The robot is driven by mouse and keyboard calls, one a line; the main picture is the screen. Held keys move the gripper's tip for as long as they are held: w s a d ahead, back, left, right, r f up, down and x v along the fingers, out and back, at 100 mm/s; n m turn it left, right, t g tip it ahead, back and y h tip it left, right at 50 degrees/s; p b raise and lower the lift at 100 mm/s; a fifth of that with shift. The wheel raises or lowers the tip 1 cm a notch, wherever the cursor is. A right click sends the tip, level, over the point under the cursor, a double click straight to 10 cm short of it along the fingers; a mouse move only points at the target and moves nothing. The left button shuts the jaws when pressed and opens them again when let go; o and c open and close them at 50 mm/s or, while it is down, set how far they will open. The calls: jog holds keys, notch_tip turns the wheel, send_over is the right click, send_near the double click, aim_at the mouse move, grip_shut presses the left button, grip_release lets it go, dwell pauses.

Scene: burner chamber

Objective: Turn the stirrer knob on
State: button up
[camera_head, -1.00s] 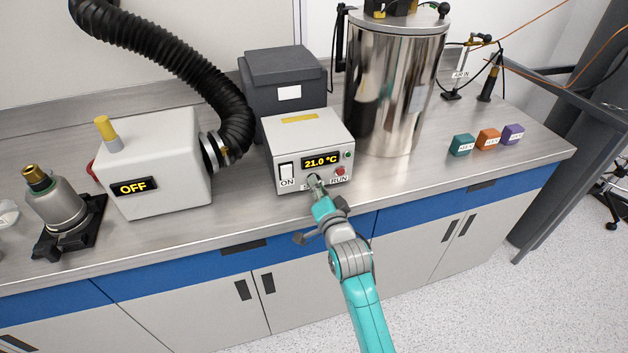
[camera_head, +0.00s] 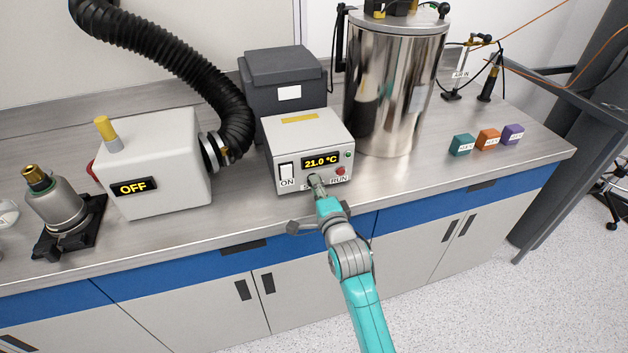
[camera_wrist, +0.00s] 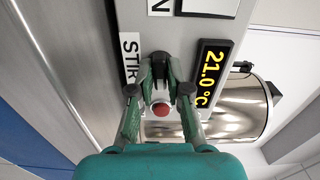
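The white control box (camera_head: 308,140) stands on the bench, its display (camera_head: 321,162) reading 21.0 °C. My gripper (camera_head: 316,181) is at the lower middle of the box's front panel. In the wrist view my gripper (camera_wrist: 160,72) has its two fingers closed in around the dark stirrer knob (camera_wrist: 160,62), beside the partly covered "STIR" label (camera_wrist: 131,58). The fingertips hide most of the knob, so its pointing direction cannot be read. The red button (camera_wrist: 161,109) shows between the fingers, and in the head view the red button (camera_head: 340,171) is right of my gripper.
A white switch (camera_head: 286,171) marked ON is left of the knob. A box with an OFF display (camera_head: 134,187) stands at left, a steel vessel (camera_head: 393,90) behind right. Small colored blocks (camera_head: 488,139) lie on the right. The bench (camera_head: 420,170) is clear in front of the vessel.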

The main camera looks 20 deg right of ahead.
jog(key=o, duration=0.5)
jog(key=shift+w, duration=0.15)
jog(key=shift+c, duration=0.2)
jog(key=s, duration=0.6)
jog(key=shift+s, duration=0.15)
dwell(0.5)
